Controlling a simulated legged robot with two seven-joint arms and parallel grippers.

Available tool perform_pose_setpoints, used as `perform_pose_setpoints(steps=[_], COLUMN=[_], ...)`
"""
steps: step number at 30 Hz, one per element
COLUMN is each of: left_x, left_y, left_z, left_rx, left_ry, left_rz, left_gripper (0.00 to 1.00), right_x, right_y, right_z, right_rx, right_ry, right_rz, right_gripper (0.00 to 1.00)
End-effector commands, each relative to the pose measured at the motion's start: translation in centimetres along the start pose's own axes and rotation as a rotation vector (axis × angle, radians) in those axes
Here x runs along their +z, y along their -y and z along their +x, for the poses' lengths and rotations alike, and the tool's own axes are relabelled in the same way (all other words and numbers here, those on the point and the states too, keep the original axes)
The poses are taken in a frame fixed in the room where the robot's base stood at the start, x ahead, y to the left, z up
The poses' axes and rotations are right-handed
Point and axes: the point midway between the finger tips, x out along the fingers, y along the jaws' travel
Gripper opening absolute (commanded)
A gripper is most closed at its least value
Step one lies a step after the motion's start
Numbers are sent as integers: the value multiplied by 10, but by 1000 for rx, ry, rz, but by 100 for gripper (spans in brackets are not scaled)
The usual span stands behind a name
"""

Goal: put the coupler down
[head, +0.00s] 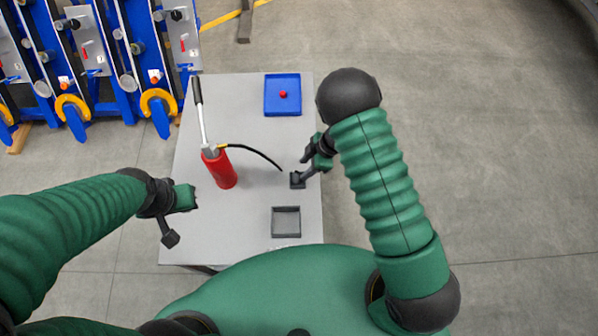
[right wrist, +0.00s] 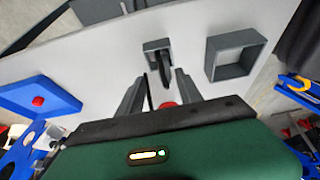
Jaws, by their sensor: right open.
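My right gripper (head: 308,158) is open over the right side of the table (head: 250,128). In the right wrist view its two fingers (right wrist: 158,94) stand apart. Between them is a dark, narrow piece (right wrist: 165,72), apparently the coupler. Its far end meets a small grey block (right wrist: 150,46); I cannot tell whether it sits in the block or only on it. The block also shows in the head view (head: 297,182). My left gripper (head: 172,222) is over the table's left edge; its jaw state is unclear.
A red pump cylinder (head: 222,172) with a black hose (head: 254,150) stands mid-table. A blue tray (head: 271,109) holding a red piece (head: 283,94) is at the back. An empty grey tray (head: 286,209) is nearer. Blue machinery (head: 107,118) stands at back left.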

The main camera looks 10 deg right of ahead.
Motion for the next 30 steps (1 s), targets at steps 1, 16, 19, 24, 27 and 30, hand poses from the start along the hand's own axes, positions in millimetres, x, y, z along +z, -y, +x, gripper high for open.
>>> perform_pose_setpoints(steps=[1,16,19,24,27,30], left_x=[0,0,0,0,0,0], left_y=[0,0,0,0,0,0], left_z=[0,-1,-1,-1,-1,-1], left_rx=[0,0,0,0,0,0], left_ry=[0,0,0,0,0,0], left_rz=[0,0,0,0,0,0], left_gripper=[0,0,0,0,0,0], right_x=[-1,-25,-11,12,7,1], right_y=[-1,-64,-62,35,88,112], right_z=[-14,-130,-188,-230,-231,-229], right_rx=[3,406,602,594,504,448], right_ry=[-1,-41,6,122,155,166], right_rz=[-2,267,566,1051,1212,1284], right_gripper=[42,42,42,42,42,42])
